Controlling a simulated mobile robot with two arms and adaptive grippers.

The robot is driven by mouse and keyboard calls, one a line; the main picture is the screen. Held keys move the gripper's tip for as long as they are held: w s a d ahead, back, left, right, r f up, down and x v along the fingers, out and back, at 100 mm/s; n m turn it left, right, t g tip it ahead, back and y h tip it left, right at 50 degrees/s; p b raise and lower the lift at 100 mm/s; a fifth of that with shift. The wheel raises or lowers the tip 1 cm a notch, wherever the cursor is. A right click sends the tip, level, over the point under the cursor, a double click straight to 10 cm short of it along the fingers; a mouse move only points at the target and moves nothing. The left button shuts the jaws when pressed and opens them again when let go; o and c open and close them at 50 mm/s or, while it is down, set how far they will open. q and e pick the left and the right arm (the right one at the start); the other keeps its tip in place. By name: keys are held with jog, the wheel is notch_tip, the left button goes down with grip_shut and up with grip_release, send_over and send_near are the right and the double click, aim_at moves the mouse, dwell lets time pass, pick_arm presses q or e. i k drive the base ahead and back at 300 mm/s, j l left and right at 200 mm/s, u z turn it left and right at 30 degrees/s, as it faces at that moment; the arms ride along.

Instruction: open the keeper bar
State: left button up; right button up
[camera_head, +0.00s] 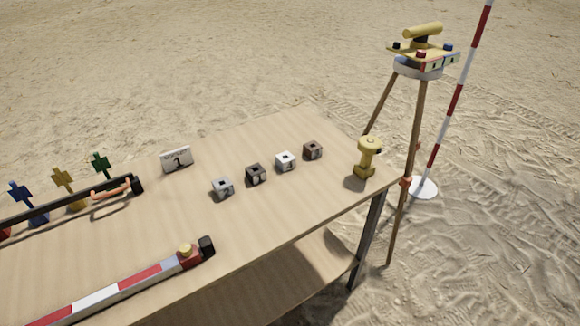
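A long dark bar (62,206), which looks like the keeper bar, runs along the left part of the table. It has an orange handle (112,190) near its right end and a black block (137,184) at that end. A bit of red shows at its left, where the picture cuts it off. The bar passes in front of blue (20,191), yellow (63,178) and green (101,162) cross-shaped pieces, hiding parts of their lower ends. Neither of my grippers is in view.
Several marked cubes (255,174), a number card (177,159) and a yellow stand (367,157) are on the table (250,220). A tripod (404,180) and striped pole (457,95) stand right.

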aim_at(24, 216)
jog(key=u, duration=1.4)
